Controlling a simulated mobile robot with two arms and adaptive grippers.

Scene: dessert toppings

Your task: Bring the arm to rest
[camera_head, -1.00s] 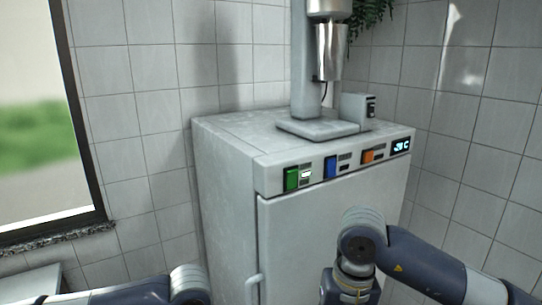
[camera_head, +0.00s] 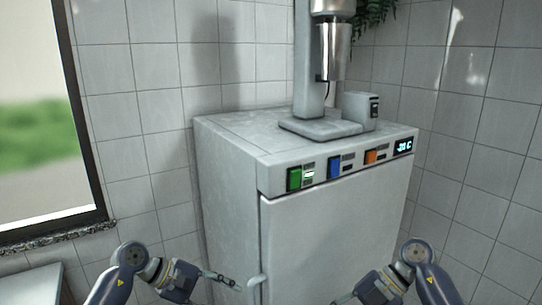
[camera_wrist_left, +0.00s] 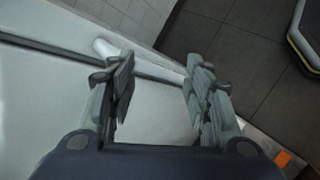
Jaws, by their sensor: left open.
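My left gripper (camera_head: 222,281) is low in the head view, just left of the freezer's door handle (camera_head: 255,281). In the left wrist view its two fingers (camera_wrist_left: 160,82) stand apart with nothing gripped between them. A pale bar, which looks like the handle (camera_wrist_left: 105,48), shows behind the fingers; I cannot tell whether they touch it. My right gripper (camera_head: 347,300) is at the bottom edge of the head view, in front of the freezer door. Its fingertips are small and partly cut off, so its opening is unclear.
The white freezer (camera_head: 325,235) stands against the tiled walls, its door apparently shut. A drink mixer (camera_head: 328,55) stands on top. Green, blue and orange switches line the front panel. A window (camera_head: 45,120) is at left. Dark floor (camera_wrist_left: 235,50) shows in the wrist view.

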